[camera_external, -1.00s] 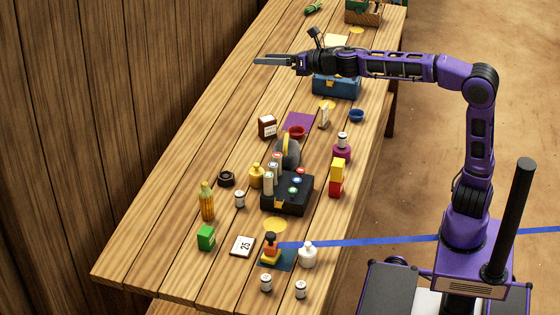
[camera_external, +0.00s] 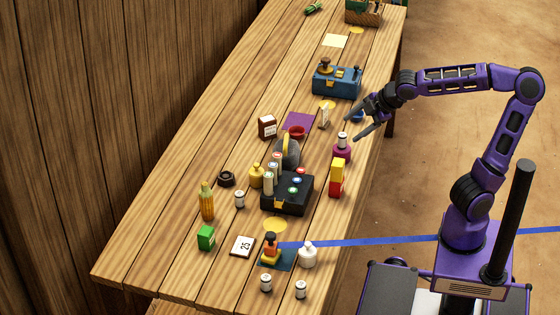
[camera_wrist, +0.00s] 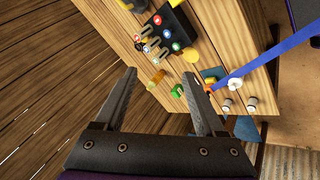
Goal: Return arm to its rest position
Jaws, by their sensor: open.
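My gripper (camera_external: 356,126) is open and empty in the external view. My purple arm is bent, with the elbow raised over the floor to the right of the table. In the wrist view, the two fingers of my gripper (camera_wrist: 165,95) are spread wide with nothing between them held. The table (camera_wrist: 205,25) lies beyond the fingertips there.
A magenta weight with a white-topped jar (camera_external: 342,150) stands just below my gripper. A blue box (camera_external: 337,80) stands above it. A black box with coloured buttons (camera_external: 287,194) sits mid-table, with several jars and bottles around.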

